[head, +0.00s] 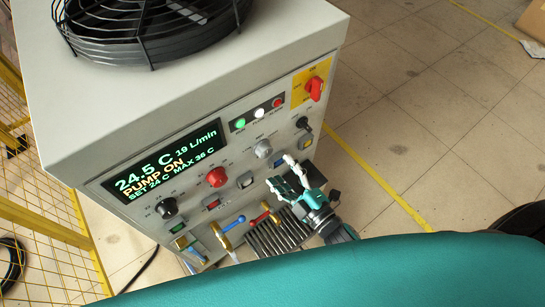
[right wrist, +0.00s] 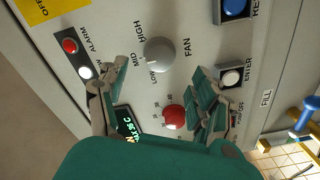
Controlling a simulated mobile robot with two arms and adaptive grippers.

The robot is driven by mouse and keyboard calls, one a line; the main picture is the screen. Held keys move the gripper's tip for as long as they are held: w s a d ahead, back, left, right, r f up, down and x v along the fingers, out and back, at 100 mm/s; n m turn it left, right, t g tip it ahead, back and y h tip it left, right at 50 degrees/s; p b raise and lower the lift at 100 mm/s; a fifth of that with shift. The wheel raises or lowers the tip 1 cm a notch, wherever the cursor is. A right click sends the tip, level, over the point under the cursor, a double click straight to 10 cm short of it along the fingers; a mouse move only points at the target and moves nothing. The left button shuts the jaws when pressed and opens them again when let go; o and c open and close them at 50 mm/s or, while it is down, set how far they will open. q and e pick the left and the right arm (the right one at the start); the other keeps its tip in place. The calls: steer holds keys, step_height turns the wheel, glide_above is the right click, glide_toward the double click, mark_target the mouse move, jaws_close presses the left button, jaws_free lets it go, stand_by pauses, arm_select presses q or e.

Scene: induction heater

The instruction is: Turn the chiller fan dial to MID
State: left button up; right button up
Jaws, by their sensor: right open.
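The chiller is a pale grey cabinet. Its fan dial is a round grey knob (head: 263,149) on the slanted front panel; it also shows in the right wrist view (right wrist: 160,54), with LOW, MID and HIGH printed around its left side. I cannot tell for sure which mark it points to. My right gripper (head: 281,172) is open and empty in front of the panel, just below the dial. In the right wrist view its fingers (right wrist: 160,70) stand apart, one to either side below the dial, not gripping it. My left gripper is not in view.
A red knob (head: 216,177) and a black knob (head: 167,208) sit left of the dial. A red rotary switch (head: 314,88) is at upper right. Valves with blue (head: 234,225) and red handles are below.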

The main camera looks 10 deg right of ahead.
steer(key=shift+v, duration=2.3)
steer(key=s+d+f+m+g+h, duration=0.2)
steer(key=s+f+m+g, duration=0.15)
steer(key=f, duration=0.85)
steer(key=s+d+f+m+g+h, duration=0.2)
steer(key=f+m+g, duration=0.15)
steer(key=f, duration=0.95)
steer(key=s+d+f+m+g+h, duration=0.1)
steer(key=s+d+f+m+g, duration=0.1)
steer(key=s+f, duration=0.4)
steer(key=s+d+f+m+g+h, duration=0.1)
steer(key=s+f+m+g, duration=0.1)
steer(key=s+f, duration=0.3)
steer(key=s+d+f+m+g, duration=0.2)
steer(key=s+f, duration=0.4)
steer(key=s, duration=0.5)
steer(key=m+g, duration=0.1)
steer(key=g, duration=0.1)
steer(key=shift+s+d+f+g+h, duration=0.25)
steer(key=shift+d+f+g+h, duration=0.05)
steer(key=shift+f+h, duration=0.1)
